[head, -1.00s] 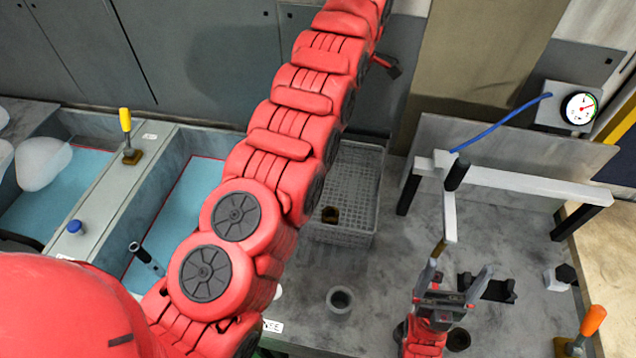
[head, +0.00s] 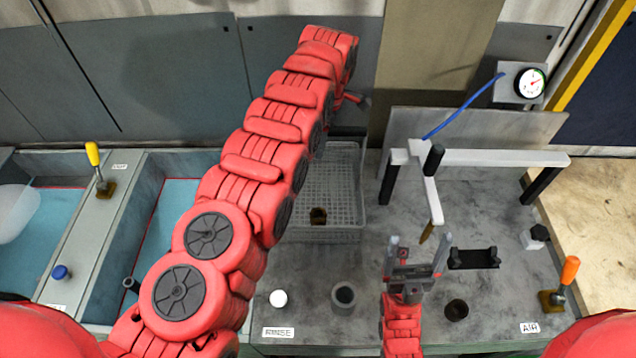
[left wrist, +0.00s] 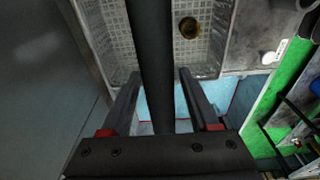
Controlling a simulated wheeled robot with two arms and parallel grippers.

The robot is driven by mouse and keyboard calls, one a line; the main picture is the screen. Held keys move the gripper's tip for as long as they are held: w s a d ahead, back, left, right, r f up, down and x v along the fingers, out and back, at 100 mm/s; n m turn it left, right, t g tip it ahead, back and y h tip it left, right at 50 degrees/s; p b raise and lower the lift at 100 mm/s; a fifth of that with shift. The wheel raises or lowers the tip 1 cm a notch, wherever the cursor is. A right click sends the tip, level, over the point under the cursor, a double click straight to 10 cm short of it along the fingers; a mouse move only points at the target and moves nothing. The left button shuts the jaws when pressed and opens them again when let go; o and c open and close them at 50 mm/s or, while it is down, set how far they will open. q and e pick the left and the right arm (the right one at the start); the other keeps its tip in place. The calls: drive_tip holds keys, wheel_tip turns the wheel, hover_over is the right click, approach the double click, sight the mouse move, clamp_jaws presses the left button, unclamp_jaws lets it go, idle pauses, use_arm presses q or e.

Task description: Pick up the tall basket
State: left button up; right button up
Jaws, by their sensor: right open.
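A grey mesh basket (head: 345,190) stands at the back middle of the bench, partly hidden behind my left arm. A small brown piece (head: 318,215) sits inside it. In the left wrist view the basket's mesh (left wrist: 116,38) fills the top. My left gripper (left wrist: 158,75) is open there, its fingers apart. A thick dark bar (left wrist: 150,45) passes between them with gaps on both sides; I cannot tell whether it belongs to the basket. My right gripper (head: 416,250) is open and empty above the bench, right of the basket.
Tanks with blue bottoms (head: 50,235) lie to the left. A white frame (head: 480,158) with a blue hose and a gauge (head: 530,83) stands right. A black holder (head: 474,259), a grey ring (head: 343,295) and an orange-handled valve (head: 565,280) are on the bench.

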use_arm(q)
drive_tip(key=shift+c, duration=1.1)
drive_tip(key=shift+s+a, duration=0.1)
drive_tip(key=shift+a, duration=0.5)
clamp_jaws()
drive_tip(key=shift+d, duration=0.2)
